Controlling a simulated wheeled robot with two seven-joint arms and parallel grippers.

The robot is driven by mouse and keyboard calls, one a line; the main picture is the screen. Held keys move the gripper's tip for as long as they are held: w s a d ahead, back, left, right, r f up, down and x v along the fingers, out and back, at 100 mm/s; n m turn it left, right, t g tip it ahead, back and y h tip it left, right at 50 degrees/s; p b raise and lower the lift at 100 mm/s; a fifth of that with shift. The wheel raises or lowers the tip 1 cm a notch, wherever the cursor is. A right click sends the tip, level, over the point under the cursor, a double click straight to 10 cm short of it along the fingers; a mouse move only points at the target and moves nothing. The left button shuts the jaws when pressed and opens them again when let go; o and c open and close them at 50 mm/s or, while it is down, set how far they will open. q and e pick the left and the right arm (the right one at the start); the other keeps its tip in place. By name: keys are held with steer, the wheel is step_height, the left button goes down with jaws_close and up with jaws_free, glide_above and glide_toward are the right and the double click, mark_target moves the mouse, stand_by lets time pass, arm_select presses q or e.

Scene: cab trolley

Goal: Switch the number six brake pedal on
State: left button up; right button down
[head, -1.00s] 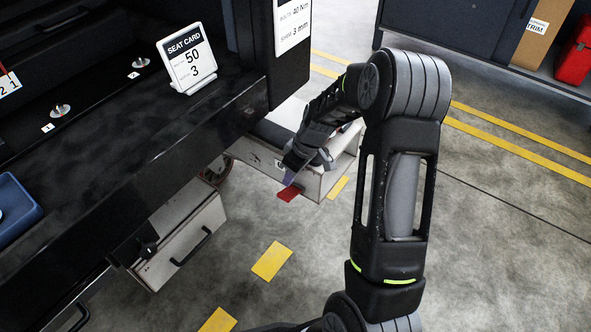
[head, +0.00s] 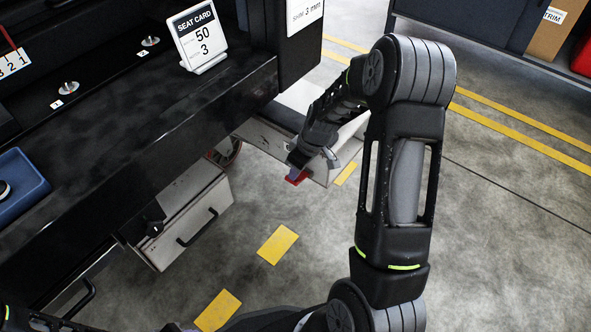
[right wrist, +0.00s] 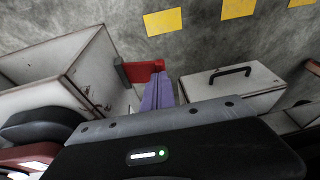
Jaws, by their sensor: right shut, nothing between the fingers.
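A red pedal (head: 297,178) sticks out low beside a grey-white box under the black trolley; I cannot read a number on it. The gripper hides part of the pedal in the head view. My left gripper is not in view.
The black trolley deck (head: 150,120) overhangs on the left, bearing a seat card (head: 197,38) and a blue tray (head: 20,190). A grey box with a handle (head: 185,215) hangs below it. Yellow floor marks (head: 278,244) lie on open floor in front.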

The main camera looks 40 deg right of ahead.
steer(key=shift+a+f, duration=0.15)
steer(key=shift+a, duration=0.05)
steer(key=shift+s+h, duration=0.1)
steer(key=shift+h, duration=0.2)
steer(key=shift+a+f, duration=0.25)
steer(key=shift+f, duration=0.1)
steer(key=shift+s+a+f+b, duration=0.1)
steer(key=shift+a+f+b, duration=0.2)
steer(key=shift+f, duration=0.35)
steer(key=shift+s+a+f+b, duration=0.1)
steer(key=shift+a+f+b, duration=0.1)
steer(key=shift+f+b, duration=0.3)
steer(key=shift+s+a+f+b, duration=0.1)
steer(key=shift+a+f+b, duration=0.15)
steer(key=shift+f, duration=0.5)
